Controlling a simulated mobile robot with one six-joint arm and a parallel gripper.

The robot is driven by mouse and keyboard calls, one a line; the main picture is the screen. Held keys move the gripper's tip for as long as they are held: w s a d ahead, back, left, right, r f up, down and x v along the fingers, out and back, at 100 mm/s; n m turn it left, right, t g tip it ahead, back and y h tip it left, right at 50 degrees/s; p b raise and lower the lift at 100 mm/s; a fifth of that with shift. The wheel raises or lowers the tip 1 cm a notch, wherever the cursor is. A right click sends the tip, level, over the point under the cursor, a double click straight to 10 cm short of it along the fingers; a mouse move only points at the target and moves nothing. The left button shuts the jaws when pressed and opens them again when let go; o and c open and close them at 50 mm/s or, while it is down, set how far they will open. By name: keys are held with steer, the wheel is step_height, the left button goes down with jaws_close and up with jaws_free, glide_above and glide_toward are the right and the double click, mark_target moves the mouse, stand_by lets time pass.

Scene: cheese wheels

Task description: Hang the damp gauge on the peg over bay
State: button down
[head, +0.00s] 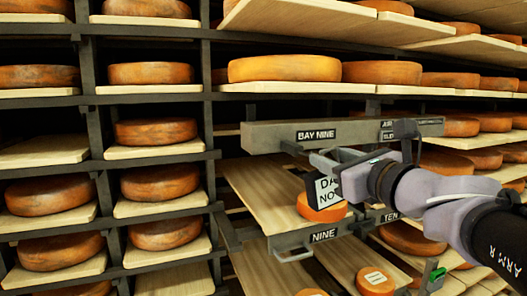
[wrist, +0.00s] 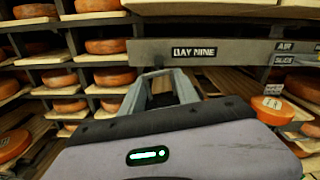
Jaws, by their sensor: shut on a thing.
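My gripper (head: 334,162) is at the right of centre in the head view, just below the beam (head: 270,137) labelled BAY NINE. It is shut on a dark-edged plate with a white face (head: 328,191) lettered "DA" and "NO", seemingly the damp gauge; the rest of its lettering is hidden. The plate hangs tilted below the jaws, in front of an orange cheese wheel (head: 322,212). In the wrist view my gripper's fingers (wrist: 160,80) point toward the beam (wrist: 230,53), left of and below its BAY NINE label. A small dark piece (head: 290,148) under the beam may be the peg; I cannot tell.
Racks of cheese wheels on boards stand at the left, with dark posts (head: 206,100) between. More labels (head: 402,129) sit on the beam's right end, close to my arm.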

mark_target(301, 154)
steer(key=shift+f+x, duration=0.2)
steer(key=shift+x, duration=1.6)
steer(key=shift+f+x, duration=0.2)
steer(key=shift+x, duration=1.55)
steer(key=shift+w+a+f, duration=0.1)
steer(key=shift+w, duration=0.2)
steer(key=shift+w+a+f+b, duration=0.15)
steer(key=shift+w+f+b, duration=0.4)
steer(key=shift+b, duration=0.1)
steer(key=c, duration=0.8)
jaws_free()
steer(key=shift+s, duration=0.1)
